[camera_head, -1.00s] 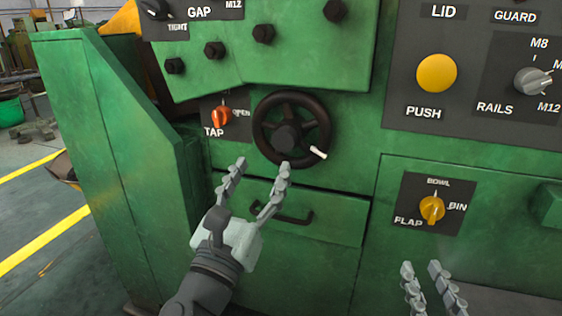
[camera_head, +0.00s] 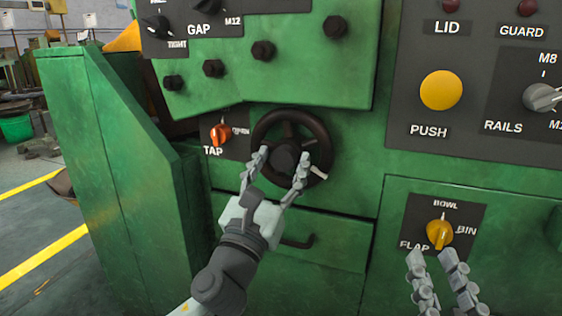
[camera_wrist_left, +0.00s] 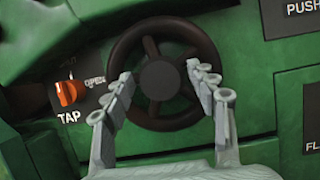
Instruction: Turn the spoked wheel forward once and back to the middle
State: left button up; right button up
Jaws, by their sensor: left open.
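The spoked wheel (camera_head: 290,117) is a dark ring with spokes, a round hub and a pale handle (camera_head: 325,176) at its lower right, on the green machine front. My left gripper (camera_head: 280,163) is open in front of the wheel's lower half, its fingertips on either side of the hub in the picture. In the left wrist view the wheel (camera_wrist_left: 163,28) lies beyond the open fingers (camera_wrist_left: 160,78), with the hub between the tips; whether they touch it I cannot tell. The handle is not visible there. My right gripper (camera_head: 432,262) is at the lower right, fingers apart and empty, below the flap knob.
An orange TAP knob (camera_head: 220,135) sits just left of the wheel. The yellow push button (camera_head: 441,90) and yellow flap knob (camera_head: 439,234) are to the right. Bolts (camera_head: 263,51) protrude above the wheel.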

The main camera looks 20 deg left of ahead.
pick_arm(q)
grip_shut()
dwell(0.4)
